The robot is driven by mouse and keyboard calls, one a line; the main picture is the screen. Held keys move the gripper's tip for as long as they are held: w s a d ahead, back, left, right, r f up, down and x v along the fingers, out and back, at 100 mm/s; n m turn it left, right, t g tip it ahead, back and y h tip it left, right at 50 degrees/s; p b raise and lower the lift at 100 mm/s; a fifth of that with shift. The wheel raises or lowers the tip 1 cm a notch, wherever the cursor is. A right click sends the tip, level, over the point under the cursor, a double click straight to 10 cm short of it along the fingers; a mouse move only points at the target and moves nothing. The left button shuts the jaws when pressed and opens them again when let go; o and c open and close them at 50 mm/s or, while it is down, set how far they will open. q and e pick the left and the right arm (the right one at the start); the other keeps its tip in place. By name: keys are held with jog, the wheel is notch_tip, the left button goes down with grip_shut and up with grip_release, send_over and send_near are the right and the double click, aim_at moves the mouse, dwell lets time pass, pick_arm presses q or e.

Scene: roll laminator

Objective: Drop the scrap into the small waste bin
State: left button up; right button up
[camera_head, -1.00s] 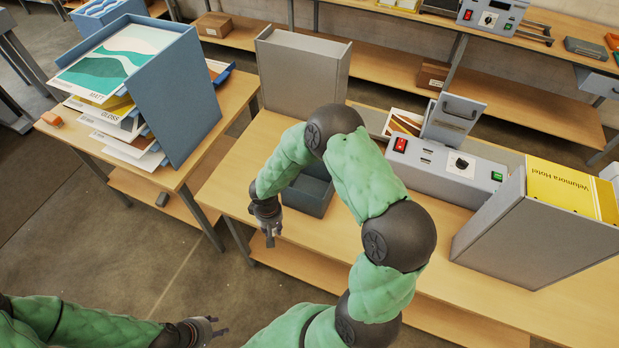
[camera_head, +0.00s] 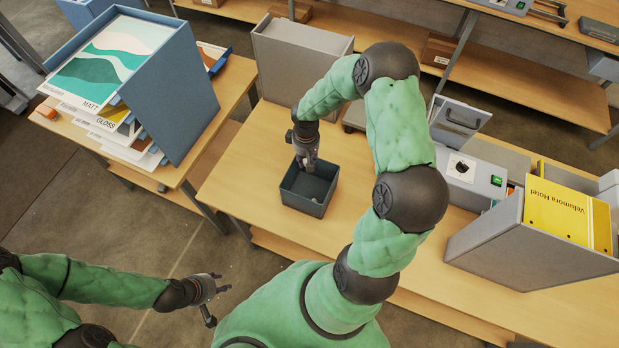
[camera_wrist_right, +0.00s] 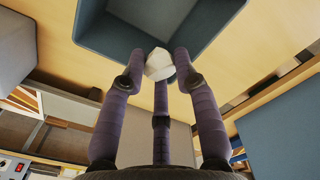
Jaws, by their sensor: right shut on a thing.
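The small waste bin (camera_head: 293,200) is a dark blue-grey open box on the table. It also shows in the wrist view (camera_wrist_right: 100,35) beyond my fingers. My right gripper (camera_head: 307,162) points down at the bin's back edge, over its opening. In the wrist view its fingers (camera_wrist_right: 158,68) are closed around a small crumpled white scrap (camera_wrist_right: 157,62). In the head view the scrap in the fingers cannot be made out; a small pale spot shows inside the bin, and I cannot tell what it is. My left gripper (camera_head: 213,292) is open and empty, over the floor at lower left.
A grey upright holder (camera_head: 300,65) stands behind the bin. The laminator (camera_head: 465,175) is to the right, with a grey box of yellow folders (camera_head: 565,205) beyond. A blue rack with prints (camera_head: 180,85) stands on the left table. The table around the bin's front is clear.

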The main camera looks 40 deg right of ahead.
jog(key=shift+s+a+f+b, duration=0.2)
jog(key=shift+s+f+b, duration=0.2)
jog(key=shift+f, duration=0.1)
jog(key=f+b, duration=0.1)
jog(key=f, duration=0.1)
jog(key=f+b, duration=0.1)
jog(key=f, duration=0.1)
jog(key=shift+w+f, duration=0.2)
jog(key=shift+f, duration=0.15)
jog(key=shift+d, duration=0.1)
jog(key=o, duration=0.9)
jog(key=shift+r, duration=0.15)
notch_tip(320, 180, up, 12)
jog(key=shift+f, duration=0.1)
